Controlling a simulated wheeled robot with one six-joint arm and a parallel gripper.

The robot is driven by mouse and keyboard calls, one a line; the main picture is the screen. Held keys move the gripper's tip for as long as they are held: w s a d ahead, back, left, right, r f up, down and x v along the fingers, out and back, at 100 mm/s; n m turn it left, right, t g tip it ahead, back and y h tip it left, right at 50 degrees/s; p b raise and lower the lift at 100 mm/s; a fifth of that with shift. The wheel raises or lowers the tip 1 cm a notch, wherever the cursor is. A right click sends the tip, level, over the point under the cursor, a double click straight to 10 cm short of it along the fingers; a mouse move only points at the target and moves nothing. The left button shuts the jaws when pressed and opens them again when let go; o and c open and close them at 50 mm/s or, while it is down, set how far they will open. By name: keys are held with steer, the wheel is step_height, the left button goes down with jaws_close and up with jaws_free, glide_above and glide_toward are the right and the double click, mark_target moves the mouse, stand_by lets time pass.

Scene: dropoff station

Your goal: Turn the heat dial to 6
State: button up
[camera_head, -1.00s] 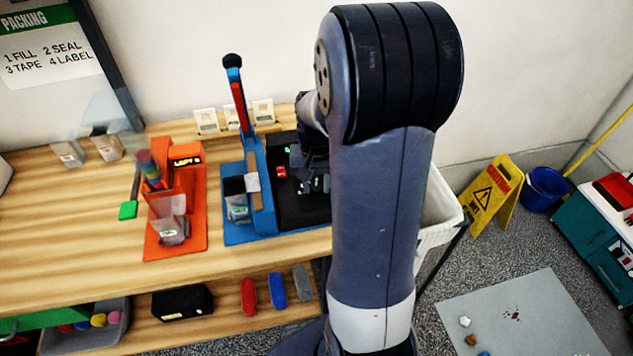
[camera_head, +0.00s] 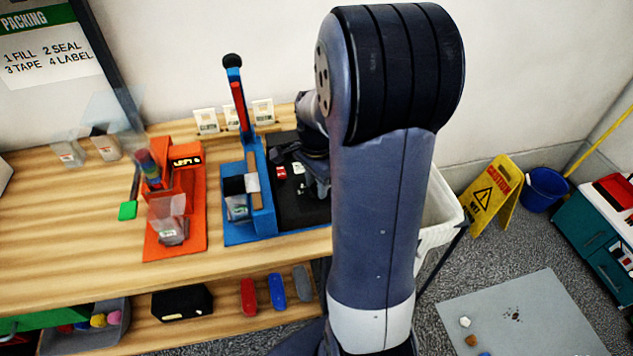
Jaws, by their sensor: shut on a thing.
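My gripper (camera_head: 318,188) is small and partly hidden behind my arm, low over the right part of a black surface (camera_head: 291,209). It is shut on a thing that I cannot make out. A blue sealer (camera_head: 262,222) with a tall red-and-blue lever (camera_head: 238,100) stands just left of the black surface. A small red piece (camera_head: 281,172) and a small white piece (camera_head: 298,168) show left of my gripper. I cannot make out the heat dial or its numbers.
An orange station (camera_head: 190,205) with a dark display (camera_head: 186,161) stands further left on the wooden table (camera_head: 60,215). Small cards (camera_head: 207,121) stand at the back. A white bin (camera_head: 440,205) is right of the table. A yellow caution sign (camera_head: 492,195) stands on the floor.

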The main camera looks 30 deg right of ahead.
steer(key=shift+m, duration=1.6)
steer(key=o, duration=1)
steer(key=shift+c, duration=0.2)
step_height(320, 180, up, 11)
steer(key=shift+f, duration=0.15)
step_height(320, 180, down, 11)
steer(key=shift+r, duration=0.1)
